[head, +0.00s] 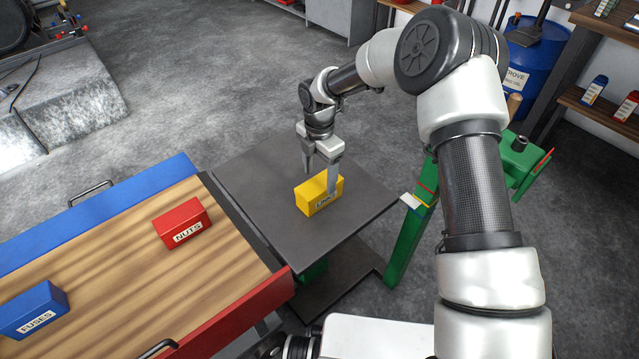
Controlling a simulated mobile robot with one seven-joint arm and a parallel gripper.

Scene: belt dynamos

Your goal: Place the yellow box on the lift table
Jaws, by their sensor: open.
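The yellow box (312,191), with a partly hidden label on its front, sits upright on the dark grey top of the lift table (252,178). My gripper (321,184) points down at the box, with one finger in front of its right part and the other by its far upper side. The jaws are open. One finger hides part of the box's front and label. I cannot tell whether the fingers touch the box.
A wooden workbench (100,250) adjoins the lift table on the left, with a red NUTS box (181,222) and a blue FUSES box (33,308). A green stand (408,240) is right of the table. A blue barrel (535,55) and shelves stand behind. The tabletop left of the yellow box is clear.

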